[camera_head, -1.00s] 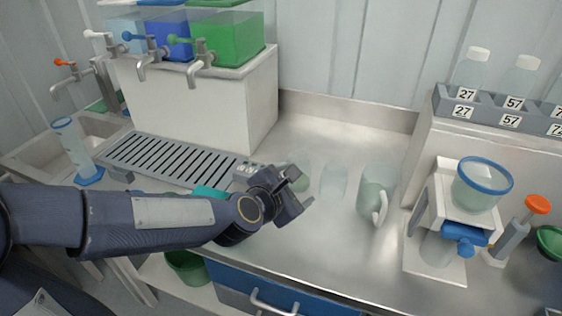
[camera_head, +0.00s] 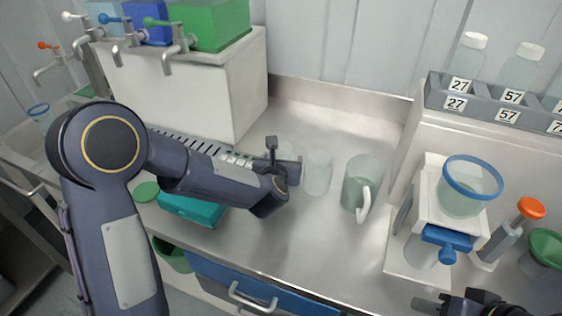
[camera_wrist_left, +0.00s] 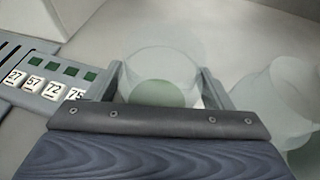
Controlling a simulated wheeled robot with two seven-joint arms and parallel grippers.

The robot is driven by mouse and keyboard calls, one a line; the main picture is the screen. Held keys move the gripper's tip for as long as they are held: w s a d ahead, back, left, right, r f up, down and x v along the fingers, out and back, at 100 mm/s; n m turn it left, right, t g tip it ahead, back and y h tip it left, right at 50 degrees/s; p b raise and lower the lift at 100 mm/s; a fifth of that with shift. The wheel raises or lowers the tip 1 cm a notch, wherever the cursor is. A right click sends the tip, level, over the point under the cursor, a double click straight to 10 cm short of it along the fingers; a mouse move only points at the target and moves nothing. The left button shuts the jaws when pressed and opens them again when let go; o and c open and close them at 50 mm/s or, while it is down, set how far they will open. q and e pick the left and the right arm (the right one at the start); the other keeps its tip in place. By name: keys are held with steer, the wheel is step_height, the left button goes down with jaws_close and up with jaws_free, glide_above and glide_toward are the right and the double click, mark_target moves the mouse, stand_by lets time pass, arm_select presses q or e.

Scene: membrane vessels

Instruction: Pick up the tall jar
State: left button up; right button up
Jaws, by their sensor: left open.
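My left gripper (camera_head: 285,159) is open over the steel counter. In the left wrist view, its two fingers (camera_wrist_left: 163,84) stand on either side of a clear round jar (camera_wrist_left: 160,68) with green at its bottom. Finger contact with the jar cannot be told. Which is tallest is hard to tell. My right gripper (camera_head: 430,304) is at the bottom edge, mostly cut off.
A white stand with a blue-rimmed bowl (camera_head: 470,200) is on the right, beside an orange-topped tool (camera_head: 531,208). A grey rack (camera_head: 435,96) holds numbered bottles. A numbered strip (camera_wrist_left: 58,82) lies left of the jar. Bare counter (camera_head: 330,235) lies in front.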

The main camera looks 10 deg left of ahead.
mark_target(281, 150)
arm_select(q)
steer(key=shift+c, duration=0.3)
steer(key=c, duration=0.7)
steer(key=shift+c, duration=0.2)
steer(key=shift+w+r, duration=0.1)
steer(key=shift+r, duration=0.35)
arm_select(e)
steer(key=shift+r, duration=0.1)
arm_select(q)
step_height(281, 150, up, 2)
steer(key=shift+r, duration=0.25)
arm_select(e)
steer(key=shift+r, duration=0.2)
arm_select(q)
steer(key=a+r+v, duration=0.1)
steer(key=v, duration=0.7)
steer(key=w+r+p+v, duration=0.1)
steer(key=r+v, duration=0.1)
steer(key=v, duration=0.6)
steer(key=shift+s+a+r, duration=0.2)
steer(key=shift+a, duration=0.15)
arm_select(e)
steer(key=shift+r, duration=0.5)
